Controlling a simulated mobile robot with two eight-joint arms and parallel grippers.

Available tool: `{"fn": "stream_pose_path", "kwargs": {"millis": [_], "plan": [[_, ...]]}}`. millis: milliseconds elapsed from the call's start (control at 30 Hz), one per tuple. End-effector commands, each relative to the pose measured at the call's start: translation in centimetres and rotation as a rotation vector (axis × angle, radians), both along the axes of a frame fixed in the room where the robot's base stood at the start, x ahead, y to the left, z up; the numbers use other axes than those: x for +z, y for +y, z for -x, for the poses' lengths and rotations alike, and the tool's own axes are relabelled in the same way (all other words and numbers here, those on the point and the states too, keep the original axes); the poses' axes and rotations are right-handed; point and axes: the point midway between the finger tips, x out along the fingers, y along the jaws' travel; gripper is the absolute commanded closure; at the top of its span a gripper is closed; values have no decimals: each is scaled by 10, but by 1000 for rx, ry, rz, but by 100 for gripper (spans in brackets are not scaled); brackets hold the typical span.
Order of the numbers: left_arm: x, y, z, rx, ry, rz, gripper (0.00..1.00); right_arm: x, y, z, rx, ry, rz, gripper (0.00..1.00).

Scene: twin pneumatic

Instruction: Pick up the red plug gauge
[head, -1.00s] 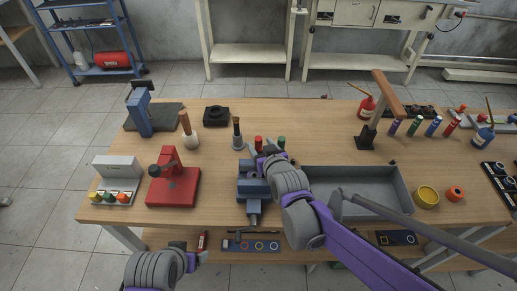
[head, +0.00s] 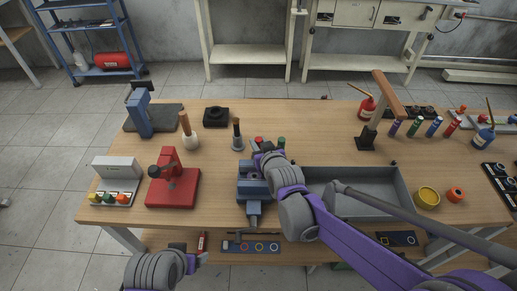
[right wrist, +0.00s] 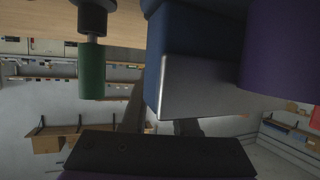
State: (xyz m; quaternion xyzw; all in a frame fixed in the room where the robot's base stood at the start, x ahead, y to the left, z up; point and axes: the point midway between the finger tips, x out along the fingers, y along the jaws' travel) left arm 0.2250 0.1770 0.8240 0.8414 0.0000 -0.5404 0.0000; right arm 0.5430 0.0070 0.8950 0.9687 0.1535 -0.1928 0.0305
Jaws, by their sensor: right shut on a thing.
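The red plug gauge (head: 258,140) shows only its red top, just behind the blue vise (head: 253,190). The green plug gauge (head: 281,142) stands to its right; it also shows in the right wrist view (right wrist: 92,70). My right gripper (head: 261,150) is at the red gauge and shut on it. The wrist hides its fingertips and the gauge's lower part. In the right wrist view, a dark gripper part (right wrist: 155,155) crosses the bottom, and the red gauge cannot be made out. My left gripper (head: 188,254) is low in front of the table; its jaws are unclear.
A grey tray (head: 403,185) lies right of the vise under my right arm. A red press (head: 172,190) stands left of the vise. A wooden-handled tool (head: 237,135) stands close to the left of the red gauge. The tabletop between press and vise is clear.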

Motion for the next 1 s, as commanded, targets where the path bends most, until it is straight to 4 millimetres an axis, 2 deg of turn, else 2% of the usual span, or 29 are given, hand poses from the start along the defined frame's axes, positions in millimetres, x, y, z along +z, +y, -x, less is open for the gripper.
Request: {"fn": "stream_pose_path", "kwargs": {"millis": [267, 700, 833, 1000], "plan": [[1, 0, 0, 0, 0, 0, 22, 6, 0, 0, 0, -1, 0, 100], [18, 0, -1, 0, -5, 0, 22, 85, 0, 0, 0, -1, 0, 100], [19, 0, -2, 0, -6, 0, 22, 97, 0, 0, 0, -1, 0, 100], [19, 0, -2, 0, -6, 0, 22, 101, 0, 0, 0, 0, 0, 100]]}}
